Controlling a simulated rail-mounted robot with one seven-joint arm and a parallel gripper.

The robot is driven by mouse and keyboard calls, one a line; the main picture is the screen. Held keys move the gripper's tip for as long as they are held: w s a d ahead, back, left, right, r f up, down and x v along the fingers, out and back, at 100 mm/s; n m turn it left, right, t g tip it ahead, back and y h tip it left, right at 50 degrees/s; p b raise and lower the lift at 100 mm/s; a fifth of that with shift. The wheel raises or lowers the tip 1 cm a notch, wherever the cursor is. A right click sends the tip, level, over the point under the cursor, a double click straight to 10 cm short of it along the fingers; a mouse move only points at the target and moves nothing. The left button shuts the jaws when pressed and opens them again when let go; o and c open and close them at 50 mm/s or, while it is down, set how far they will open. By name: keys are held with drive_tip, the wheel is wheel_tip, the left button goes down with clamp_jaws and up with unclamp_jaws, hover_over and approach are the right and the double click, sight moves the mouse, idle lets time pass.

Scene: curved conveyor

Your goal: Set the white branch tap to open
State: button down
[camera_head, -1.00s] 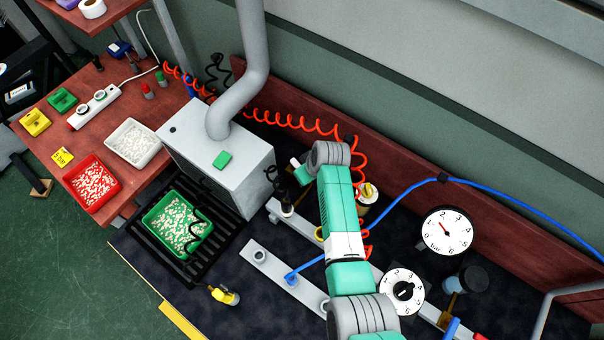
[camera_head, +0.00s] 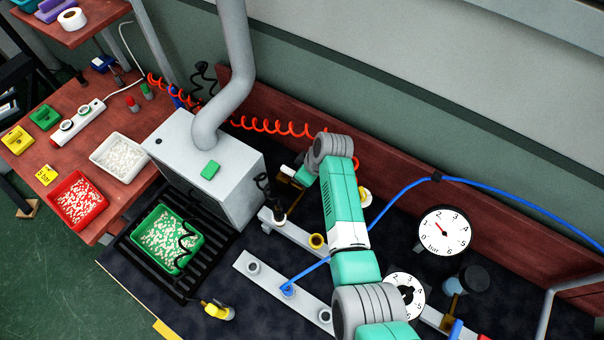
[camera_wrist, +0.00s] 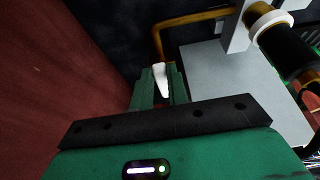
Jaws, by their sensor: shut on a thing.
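The white branch tap's lever (camera_wrist: 161,80) shows between the green fingers of my gripper (camera_wrist: 160,76) in the wrist view. The fingers are shut on it. A bent brass pipe (camera_wrist: 190,20) runs just beyond the fingertips. In the head view my gripper (camera_head: 302,174) is beside the wooden back board, and a small white end (camera_head: 288,170) shows to its left. The tap's body is mostly hidden by my gripper, so I cannot tell its exact setting.
A grey cabinet (camera_head: 215,185) with a pipe stands left of my gripper. A red coiled hose (camera_head: 270,125) runs behind it. A grey rail (camera_head: 285,222) with dark fittings is in front. A blue hose (camera_head: 400,188) and a pressure gauge (camera_head: 444,231) are at right.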

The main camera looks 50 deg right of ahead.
drive_tip(key=c, duration=1.4)
unclamp_jaws()
drive_tip(key=shift+o, duration=0.2)
drive_tip(key=s+d+r+p, duration=0.1)
drive_tip(key=s+r+p, duration=0.1)
drive_tip(key=s, duration=1.1)
drive_tip(key=shift+d+r, duration=0.35)
drive_tip(key=shift+r, duration=0.05)
